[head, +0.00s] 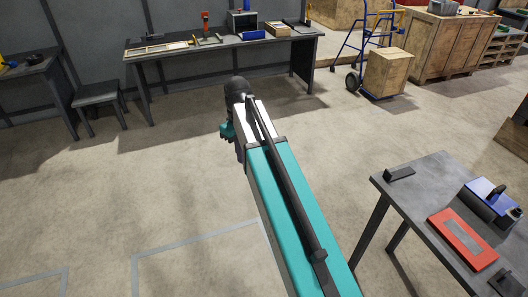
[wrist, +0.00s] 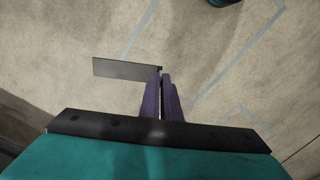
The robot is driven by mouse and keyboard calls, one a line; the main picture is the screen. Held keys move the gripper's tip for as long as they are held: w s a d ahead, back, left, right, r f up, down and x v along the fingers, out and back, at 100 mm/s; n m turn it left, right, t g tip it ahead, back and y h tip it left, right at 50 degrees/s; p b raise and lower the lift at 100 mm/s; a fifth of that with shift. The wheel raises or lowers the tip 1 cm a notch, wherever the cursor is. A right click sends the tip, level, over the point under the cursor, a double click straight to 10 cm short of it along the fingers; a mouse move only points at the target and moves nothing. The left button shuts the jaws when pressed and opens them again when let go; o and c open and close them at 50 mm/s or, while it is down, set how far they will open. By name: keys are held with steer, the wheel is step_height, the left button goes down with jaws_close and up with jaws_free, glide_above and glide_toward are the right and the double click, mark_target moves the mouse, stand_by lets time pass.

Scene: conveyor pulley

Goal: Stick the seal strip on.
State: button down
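A flat, thin grey strip (wrist: 125,69), which looks like the seal strip, sticks out to the left from the tips of my gripper in the wrist view. My gripper (wrist: 160,74) shows there as two purple fingers close together, shut on the strip's right end. The strip is clear of any surface, with bare floor behind it. In the head view my arm reaches away over the floor, and the gripper and strip are hidden. I cannot tell from these views which surface takes the strip.
A dark table (head: 432,184) at the right bears a red plate (head: 462,238), a blue device (head: 488,202) and small black blocks (head: 399,174). A workbench (head: 222,45) with tools, a stool (head: 97,94) and a loaded hand truck (head: 350,82) stand farther back. The floor between is free.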

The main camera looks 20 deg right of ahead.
steer(key=a, duration=0.3)
steer(key=shift+s+a+r, duration=0.1)
steer(key=shift+s, duration=0.05)
steer(key=shift+a, duration=0.15)
